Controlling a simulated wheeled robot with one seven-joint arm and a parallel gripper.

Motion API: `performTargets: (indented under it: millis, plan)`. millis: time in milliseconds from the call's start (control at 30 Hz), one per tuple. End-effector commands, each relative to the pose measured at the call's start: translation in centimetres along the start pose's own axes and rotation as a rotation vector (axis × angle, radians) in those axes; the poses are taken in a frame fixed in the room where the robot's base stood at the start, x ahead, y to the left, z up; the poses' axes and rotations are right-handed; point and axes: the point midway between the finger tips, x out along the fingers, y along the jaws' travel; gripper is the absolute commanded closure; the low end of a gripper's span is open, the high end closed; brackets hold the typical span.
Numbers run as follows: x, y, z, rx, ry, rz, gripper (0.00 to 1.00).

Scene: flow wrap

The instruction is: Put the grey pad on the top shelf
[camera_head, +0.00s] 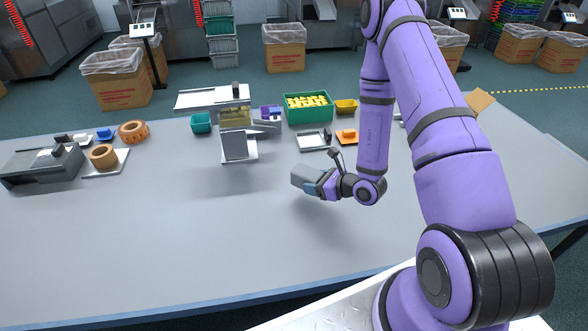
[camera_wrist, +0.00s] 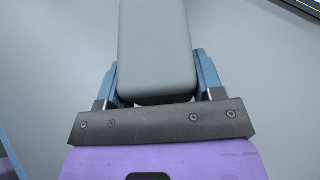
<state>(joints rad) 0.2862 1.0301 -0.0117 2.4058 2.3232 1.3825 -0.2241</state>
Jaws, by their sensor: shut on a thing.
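The grey pad (camera_wrist: 155,45) is a rounded block held between the two blue fingers of my gripper (camera_wrist: 155,78) in the wrist view. In the head view, my gripper (camera_head: 318,188) is shut on the pad (camera_head: 304,178), which points to the left above the middle of the table. A small shelf stand (camera_head: 238,145) stands behind and to the left of the gripper, apart from it. It has grey and white plates at more than one height; I cannot tell for sure which plate is the top shelf.
Behind the gripper are a green crate (camera_head: 309,119) of yellow items, a grey tray (camera_head: 302,145), an orange item (camera_head: 348,134), a yellow bin (camera_head: 346,105) and a teal bin (camera_head: 201,128). Tape rolls (camera_head: 103,155) and a grey machine (camera_head: 42,172) stand at left. The table's front left (camera_head: 150,240) is clear.

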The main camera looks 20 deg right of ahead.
Motion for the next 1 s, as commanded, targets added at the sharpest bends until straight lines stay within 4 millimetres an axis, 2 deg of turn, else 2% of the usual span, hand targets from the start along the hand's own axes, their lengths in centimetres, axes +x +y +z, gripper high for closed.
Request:
performTargets:
  millis: [300,500,733,1000]
  plan:
    - [5.6,-4.8,1.6,-0.003,-0.002,-0.001,0.66]
    - [8.1,-7.0,2.2,-0.001,0.001,0.000,0.66]
    - [9.0,-7.7,2.1,0.002,0.001,-0.001,0.66]
    - [10.2,-7.6,-0.6,0.001,0.001,0.001,0.66]
